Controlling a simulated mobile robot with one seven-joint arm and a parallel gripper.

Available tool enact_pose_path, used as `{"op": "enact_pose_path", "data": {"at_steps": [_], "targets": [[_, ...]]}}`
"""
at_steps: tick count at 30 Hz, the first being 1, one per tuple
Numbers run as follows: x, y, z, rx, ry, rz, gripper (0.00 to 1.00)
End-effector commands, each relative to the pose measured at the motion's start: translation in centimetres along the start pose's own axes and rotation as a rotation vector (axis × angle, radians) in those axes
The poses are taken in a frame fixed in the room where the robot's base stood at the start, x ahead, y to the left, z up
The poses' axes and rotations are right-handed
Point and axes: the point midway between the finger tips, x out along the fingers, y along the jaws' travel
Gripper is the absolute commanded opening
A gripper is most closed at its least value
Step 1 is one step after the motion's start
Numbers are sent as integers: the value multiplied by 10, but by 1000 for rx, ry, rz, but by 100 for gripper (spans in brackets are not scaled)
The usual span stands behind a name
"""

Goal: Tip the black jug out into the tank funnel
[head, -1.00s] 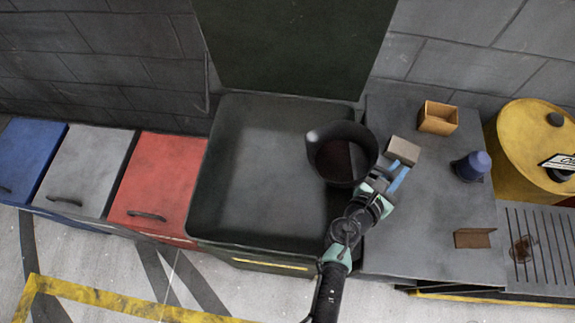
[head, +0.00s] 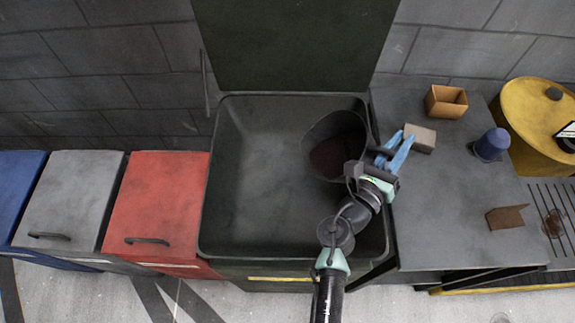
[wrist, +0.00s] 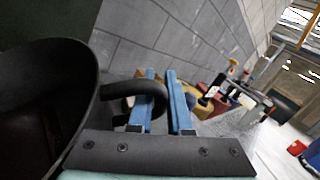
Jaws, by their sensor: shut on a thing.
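The black jug (head: 322,132) is held over the right part of a wide open dark bin in the head view, its mouth tilted to the left. Dark reddish-brown contents (head: 335,158) show inside it. In the wrist view the jug (wrist: 75,75) fills the left side, and its loop handle (wrist: 122,89) reaches between my blue fingers. My gripper (head: 397,150) is shut on the handle, to the right of the jug; it also shows in the wrist view (wrist: 162,90). I see no clear funnel; a yellow drum (head: 530,105) with a black cap stands at the right.
The dark bin (head: 225,215) has its lid (head: 290,50) raised behind. Red (head: 155,200), grey (head: 70,195) and blue (head: 18,190) bins stand left.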

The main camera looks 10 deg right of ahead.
Motion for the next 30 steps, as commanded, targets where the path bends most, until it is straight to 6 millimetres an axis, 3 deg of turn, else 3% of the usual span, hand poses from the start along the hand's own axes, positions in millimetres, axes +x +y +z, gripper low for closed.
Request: {"op": "enact_pose_path", "data": {"at_steps": [30], "targets": [[-4, -2, 39, -154, -136, -48, 0]]}}
